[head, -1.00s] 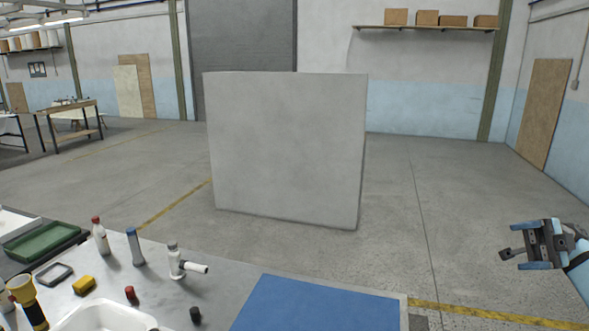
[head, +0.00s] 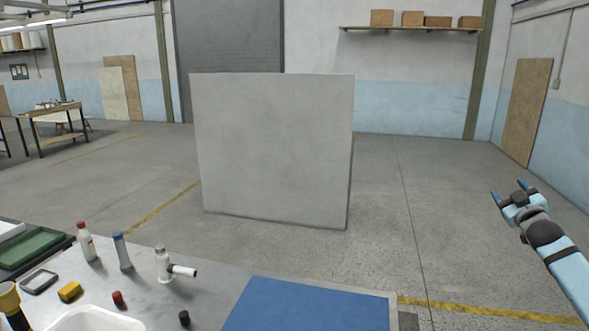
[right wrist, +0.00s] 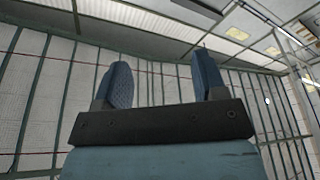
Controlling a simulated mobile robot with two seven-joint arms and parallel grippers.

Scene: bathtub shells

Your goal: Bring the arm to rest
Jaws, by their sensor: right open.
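My right gripper (head: 511,193) is at the right of the head view, held over open floor to the right of the workbench. Its blue fingers are apart with nothing between them. In the right wrist view the open fingers (right wrist: 165,85) point up towards the ceiling and a barred wall, and the space between them is empty. My left gripper is not in view.
A large grey block (head: 272,150) stands on the floor beyond. The floor around my right arm is clear.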

